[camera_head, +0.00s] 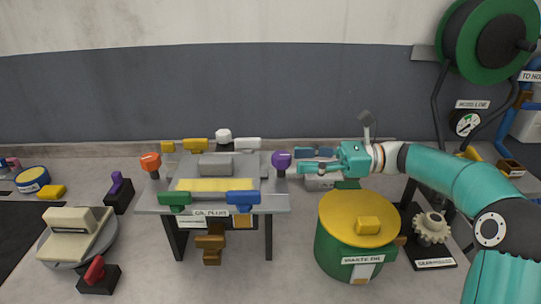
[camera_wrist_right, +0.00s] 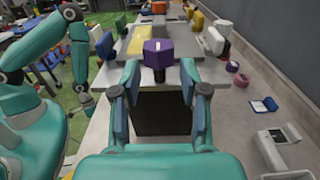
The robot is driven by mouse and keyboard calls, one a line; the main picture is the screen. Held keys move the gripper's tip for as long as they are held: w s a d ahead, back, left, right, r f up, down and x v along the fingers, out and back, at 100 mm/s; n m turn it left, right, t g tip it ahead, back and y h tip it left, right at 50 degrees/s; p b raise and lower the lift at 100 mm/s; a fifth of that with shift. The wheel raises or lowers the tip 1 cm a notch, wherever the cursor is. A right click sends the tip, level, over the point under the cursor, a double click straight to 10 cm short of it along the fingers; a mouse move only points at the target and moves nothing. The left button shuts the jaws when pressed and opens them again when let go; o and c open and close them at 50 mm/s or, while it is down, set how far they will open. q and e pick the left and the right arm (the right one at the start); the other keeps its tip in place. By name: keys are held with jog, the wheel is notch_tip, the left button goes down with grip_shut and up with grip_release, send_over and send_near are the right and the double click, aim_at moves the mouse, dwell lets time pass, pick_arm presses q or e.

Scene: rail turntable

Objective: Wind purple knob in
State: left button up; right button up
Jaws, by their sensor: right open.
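In the right wrist view the purple knob (camera_wrist_right: 158,50) stands straight ahead, centred just beyond the two spread fingers of the gripper (camera_wrist_right: 160,78). No contact between fingers and knob shows. My left gripper is not in the head view; a teal arm shows at the left of the right wrist view.
An orange knob (camera_head: 151,162) sits at the fixture's left side. Green (camera_head: 174,198) and blue (camera_head: 242,198) handles are on its front edge. A green drum with a yellow lid (camera_head: 340,224) stands below my right forearm. A gear stand (camera_head: 432,228) is to its right.

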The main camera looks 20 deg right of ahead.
aim_at(281, 166)
jog(key=p+x, duration=0.1)
jog(key=x, duration=0.6)
jog(key=shift+a, duration=0.35)
jog(key=shift+c, duration=0.2)
